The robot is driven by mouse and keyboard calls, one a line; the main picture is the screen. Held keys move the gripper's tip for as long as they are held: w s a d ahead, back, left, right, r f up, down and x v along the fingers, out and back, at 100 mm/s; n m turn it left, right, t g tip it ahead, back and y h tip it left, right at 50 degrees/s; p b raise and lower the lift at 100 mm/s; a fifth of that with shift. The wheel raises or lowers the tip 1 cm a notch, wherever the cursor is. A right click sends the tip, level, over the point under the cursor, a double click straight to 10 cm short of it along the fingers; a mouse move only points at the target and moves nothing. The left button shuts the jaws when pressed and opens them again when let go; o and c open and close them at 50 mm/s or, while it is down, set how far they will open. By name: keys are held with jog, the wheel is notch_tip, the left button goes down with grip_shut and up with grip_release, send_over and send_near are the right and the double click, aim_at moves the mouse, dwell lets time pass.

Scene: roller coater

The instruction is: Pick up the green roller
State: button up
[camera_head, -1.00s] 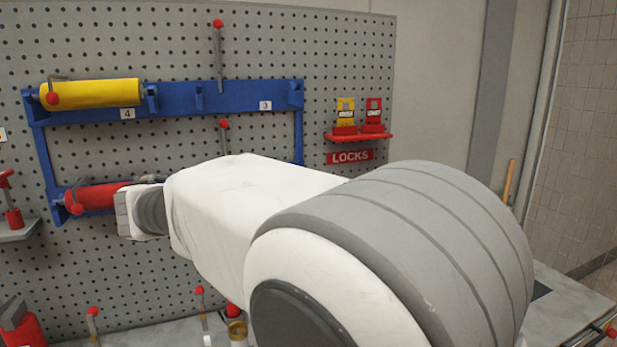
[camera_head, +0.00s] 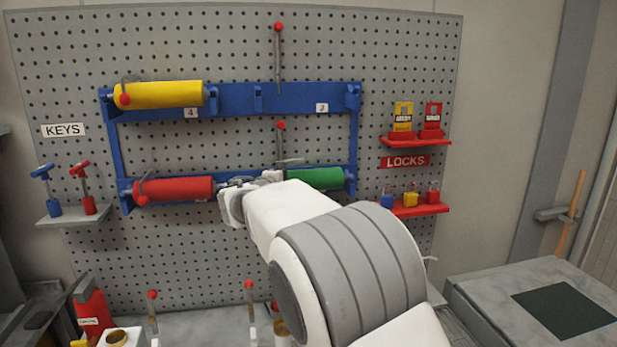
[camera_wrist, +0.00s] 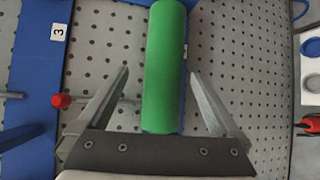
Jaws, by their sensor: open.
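The green roller (camera_head: 318,178) sits at the lower right of the blue rack (camera_head: 232,100) on the pegboard. My arm covers part of its left end in the head view. In the wrist view the green roller (camera_wrist: 164,70) runs up and down the picture, between the two fingers of my gripper (camera_wrist: 160,88). The fingers are open, one on each side, with a gap between each finger and the roller. In the head view my gripper is mostly hidden near the roller's left end.
A red roller (camera_head: 175,189) lies left on the lower rack bar and a yellow roller (camera_head: 165,94) above it. A red-knobbed rod (camera_head: 280,140) stands out above the green roller. A red lock shelf (camera_head: 415,208) is to the right.

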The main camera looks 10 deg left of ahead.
aim_at(306, 178)
jog(key=shift+f+p+x, duration=0.2)
jog(key=shift+p+x, duration=0.4)
jog(key=shift+x, duration=0.75)
jog(key=shift+f+p+x, duration=0.15)
jog(key=shift+p+x, duration=0.4)
jog(key=shift+x, duration=0.75)
jog(key=shift+a, duration=0.1)
jog(key=shift+r, duration=0.1)
jog(key=c, duration=1.3)
jog(key=shift+o, duration=0.2)
jog(key=shift+s+r, duration=0.15)
